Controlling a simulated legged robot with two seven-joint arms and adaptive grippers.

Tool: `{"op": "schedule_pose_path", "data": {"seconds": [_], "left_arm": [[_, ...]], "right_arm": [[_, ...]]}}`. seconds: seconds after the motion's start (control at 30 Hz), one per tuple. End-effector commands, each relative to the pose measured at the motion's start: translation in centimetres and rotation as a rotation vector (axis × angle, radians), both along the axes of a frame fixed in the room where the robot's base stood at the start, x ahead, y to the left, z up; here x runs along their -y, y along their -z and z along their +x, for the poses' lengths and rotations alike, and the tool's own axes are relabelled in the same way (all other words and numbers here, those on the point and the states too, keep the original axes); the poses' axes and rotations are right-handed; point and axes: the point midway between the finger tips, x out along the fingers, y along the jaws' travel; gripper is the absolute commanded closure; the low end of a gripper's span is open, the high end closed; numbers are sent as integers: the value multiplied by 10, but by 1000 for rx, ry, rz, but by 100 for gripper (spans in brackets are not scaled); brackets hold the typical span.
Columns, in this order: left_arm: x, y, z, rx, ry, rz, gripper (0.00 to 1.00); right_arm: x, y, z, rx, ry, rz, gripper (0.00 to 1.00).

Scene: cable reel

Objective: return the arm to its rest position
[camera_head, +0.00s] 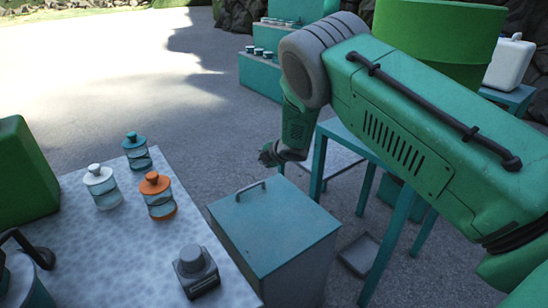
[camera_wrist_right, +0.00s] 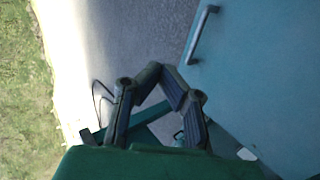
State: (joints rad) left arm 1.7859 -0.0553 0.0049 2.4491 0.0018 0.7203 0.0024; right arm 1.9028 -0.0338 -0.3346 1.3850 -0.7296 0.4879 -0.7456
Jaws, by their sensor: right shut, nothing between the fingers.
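My right arm (camera_head: 410,130), green with a grey elbow, reaches in from the right edge of the head view. Its forearm hangs down from the elbow. The teal box's lid and metal handle (camera_wrist_right: 201,35) show beside the fingers. My left gripper does not show.
A teal box (camera_head: 275,229) with a handle stands beside a pale speckled table (camera_head: 115,245). White (camera_head: 101,186), orange (camera_head: 158,195) and teal (camera_head: 136,151) lidded jars and a grey device (camera_head: 196,271) stand on it. A teal-legged table (camera_head: 322,165) stands under my arm. Open pavement lies behind.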

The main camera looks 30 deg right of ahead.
Motion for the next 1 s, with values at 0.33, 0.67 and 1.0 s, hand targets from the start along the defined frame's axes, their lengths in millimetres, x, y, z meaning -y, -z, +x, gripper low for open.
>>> {"op": "schedule_pose_path", "data": {"seconds": [0.33,0.67,1.0], "left_arm": [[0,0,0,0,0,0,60],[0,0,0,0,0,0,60],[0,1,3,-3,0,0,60]], "right_arm": [[4,-32,-38,-1,0,1,100],[3,-29,-48,-14,15,19,100],[-29,75,-169,-243,391,360,100]]}}
